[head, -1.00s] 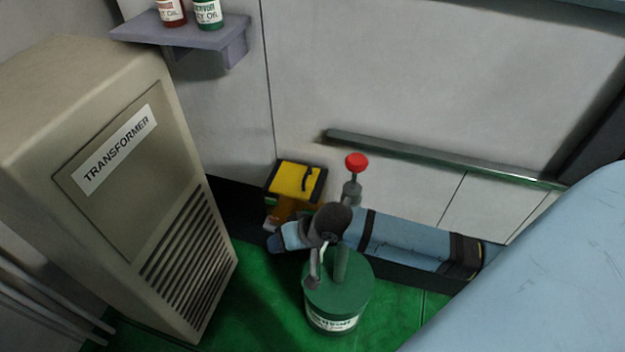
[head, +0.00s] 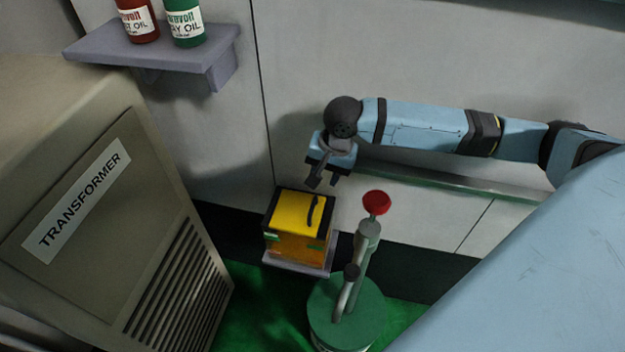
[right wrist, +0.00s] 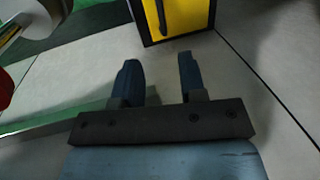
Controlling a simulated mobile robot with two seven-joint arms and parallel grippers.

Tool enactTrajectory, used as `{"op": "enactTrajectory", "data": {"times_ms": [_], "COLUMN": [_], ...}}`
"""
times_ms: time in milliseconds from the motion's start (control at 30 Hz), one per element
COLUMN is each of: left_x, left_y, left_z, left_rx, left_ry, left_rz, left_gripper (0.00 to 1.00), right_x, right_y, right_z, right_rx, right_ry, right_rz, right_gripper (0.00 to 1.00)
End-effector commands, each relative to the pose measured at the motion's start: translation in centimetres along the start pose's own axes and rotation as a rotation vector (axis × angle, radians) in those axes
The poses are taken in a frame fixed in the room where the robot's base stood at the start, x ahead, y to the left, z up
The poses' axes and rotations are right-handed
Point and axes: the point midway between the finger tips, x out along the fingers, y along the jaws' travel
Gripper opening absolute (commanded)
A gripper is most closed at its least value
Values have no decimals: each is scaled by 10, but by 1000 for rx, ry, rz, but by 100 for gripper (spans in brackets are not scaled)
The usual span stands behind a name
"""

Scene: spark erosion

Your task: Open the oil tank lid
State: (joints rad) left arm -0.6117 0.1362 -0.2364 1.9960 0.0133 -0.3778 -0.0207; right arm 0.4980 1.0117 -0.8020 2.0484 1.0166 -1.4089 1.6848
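The oil tank (head: 298,243) is an orange see-through box on a small ledge at the wall. Its yellow lid (head: 292,211) lies flat and shut, with a black handle (head: 314,212) on top. In the right wrist view the yellow lid (right wrist: 186,14) shows at the top, with part of the handle at the picture's edge. My right gripper (head: 319,184) is just above the lid's back right side, apart from the handle. In the right wrist view my right gripper (right wrist: 158,72) has its fingers apart with nothing between them. My left gripper is not in view.
A green pump (head: 345,308) with a red knob (head: 376,203) stands in front, right of the tank. The transformer cabinet (head: 100,215) is at left. A shelf (head: 150,55) with two oil bottles is above. A rail (head: 450,178) runs along the wall.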

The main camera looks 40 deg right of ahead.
Motion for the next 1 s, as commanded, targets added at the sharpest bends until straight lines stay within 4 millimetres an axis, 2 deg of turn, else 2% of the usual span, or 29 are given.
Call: {"op": "enactTrajectory", "data": {"times_ms": [133, 233, 433, 700, 833, 1000], "left_x": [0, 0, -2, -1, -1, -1], "left_y": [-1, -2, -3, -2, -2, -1], "left_z": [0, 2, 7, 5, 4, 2], "left_rx": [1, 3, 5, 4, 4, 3], "left_ry": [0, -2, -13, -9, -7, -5], "left_rz": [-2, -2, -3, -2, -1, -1], "left_gripper": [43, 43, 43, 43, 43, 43], "right_x": [6, 19, 60, 113, 128, 137], "right_y": [0, 0, 0, 0, 0, 0], "right_z": [0, 0, 0, 0, 0, 0], "right_rx": [2, 3, 3, 1, 1, 1], "right_ry": [-1, -1, -1, 0, 1, 1], "right_rz": [2, 3, 3, 2, 1, 0], "right_gripper": [38, 38, 38, 38, 38, 38]}}
